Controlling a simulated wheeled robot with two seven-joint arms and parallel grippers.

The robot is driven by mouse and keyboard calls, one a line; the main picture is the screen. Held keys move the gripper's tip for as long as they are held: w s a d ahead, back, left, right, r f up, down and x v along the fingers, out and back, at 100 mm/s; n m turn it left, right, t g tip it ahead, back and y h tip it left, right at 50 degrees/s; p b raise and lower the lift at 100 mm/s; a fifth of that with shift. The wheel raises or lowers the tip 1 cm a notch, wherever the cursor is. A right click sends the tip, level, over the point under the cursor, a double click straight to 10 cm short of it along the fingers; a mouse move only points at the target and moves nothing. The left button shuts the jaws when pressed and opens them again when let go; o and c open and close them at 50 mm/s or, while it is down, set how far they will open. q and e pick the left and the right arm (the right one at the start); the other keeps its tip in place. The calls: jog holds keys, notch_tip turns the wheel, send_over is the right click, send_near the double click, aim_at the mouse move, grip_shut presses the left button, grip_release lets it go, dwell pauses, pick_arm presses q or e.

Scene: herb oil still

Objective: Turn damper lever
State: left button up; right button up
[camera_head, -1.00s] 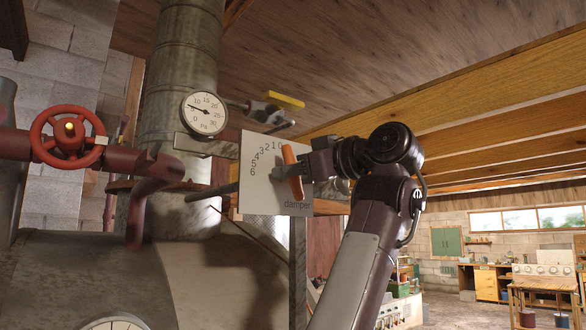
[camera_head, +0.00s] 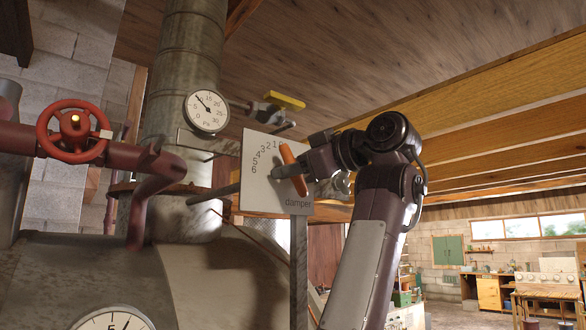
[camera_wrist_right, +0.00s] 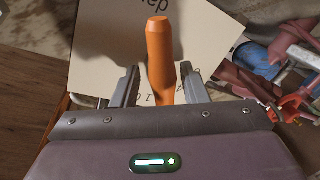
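The damper lever has an orange handle (camera_head: 291,167), tilted with its top to the left, in front of a white damper plate (camera_head: 262,186). The plate carries numbers from 6 to 1 in an arc; those past 1 are hidden. My right gripper (camera_head: 303,168) reaches the handle from the right. In the right wrist view the orange handle (camera_wrist_right: 160,60) stands between the two fingers of my right gripper (camera_wrist_right: 160,85), with a narrow gap showing on each side. My left gripper is not in view.
A pressure gauge (camera_head: 206,111) is above left of the plate, beside the metal flue (camera_head: 186,60). A red valve wheel (camera_head: 73,131) on a dark red pipe is at the left. A yellow-handled valve (camera_head: 285,101) is behind the plate. Wooden beams (camera_head: 480,100) run overhead at right.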

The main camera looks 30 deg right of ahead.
jog(key=shift+o, duration=0.3)
jog(key=shift+s+f, duration=0.1)
jog(key=shift+s+d+b, duration=0.15)
jog(key=shift+s+b, duration=0.15)
jog(key=shift+b, duration=0.1)
jog(key=b+v, duration=0.3)
jog(key=v, duration=0.4)
dwell(0.5)
